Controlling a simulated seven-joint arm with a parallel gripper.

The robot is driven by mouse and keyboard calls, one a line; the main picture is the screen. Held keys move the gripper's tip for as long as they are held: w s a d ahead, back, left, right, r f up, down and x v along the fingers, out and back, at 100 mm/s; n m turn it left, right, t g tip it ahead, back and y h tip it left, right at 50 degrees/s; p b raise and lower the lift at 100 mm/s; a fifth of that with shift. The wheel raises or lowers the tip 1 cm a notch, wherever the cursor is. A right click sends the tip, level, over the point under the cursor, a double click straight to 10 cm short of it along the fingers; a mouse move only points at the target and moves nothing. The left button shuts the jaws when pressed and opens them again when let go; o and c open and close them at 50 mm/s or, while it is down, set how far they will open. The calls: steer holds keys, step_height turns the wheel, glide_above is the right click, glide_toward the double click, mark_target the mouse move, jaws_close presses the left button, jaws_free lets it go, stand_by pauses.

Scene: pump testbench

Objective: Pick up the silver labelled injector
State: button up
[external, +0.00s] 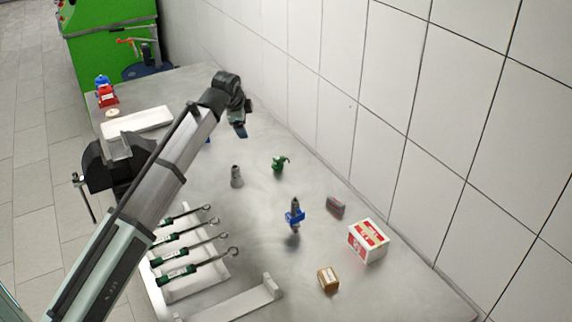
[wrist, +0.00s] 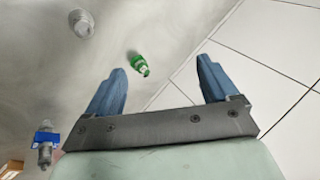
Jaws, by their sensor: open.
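A silver injector with a blue band or clamp (external: 295,213) stands on the metal bench, right of centre; it also shows at the lower left of the wrist view (wrist: 45,146). A plain grey metal part (external: 236,178) stands left of it, and is at the upper left of the wrist view (wrist: 82,24). I cannot read a label on either. My gripper (external: 241,131) is open and empty, above the far part of the bench, away from both. Its two blue fingers (wrist: 162,80) are spread wide in the wrist view.
A small green part (external: 280,164) stands near the wall and shows between and beyond my fingers (wrist: 138,65). A dark reddish block (external: 335,206), a white-and-red box (external: 368,241) and a brown box (external: 328,279) lie to the right. A rack of green-handled tools (external: 190,285) is in front.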

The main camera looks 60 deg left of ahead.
steer(key=w+d+m+g+h, duration=0.2)
steer(key=w+d+m, duration=0.15)
steer(key=d, duration=1.15)
steer(key=m+g+h, duration=0.2)
steer(key=m, duration=0.3)
glide_toward(295, 199)
steer(key=a, duration=0.1)
steer(key=f, duration=0.9)
steer(key=shift+w, duration=0.3)
steer(key=shift+d+f, duration=0.15)
steer(key=shift+f, duration=1.15)
steer(key=shift+d+f, duration=0.15)
steer(key=shift+f, duration=1.2)
steer(key=c, duration=1.3)
steer(key=shift+r, duration=0.1)
steer(key=shift+c, duration=0.2)
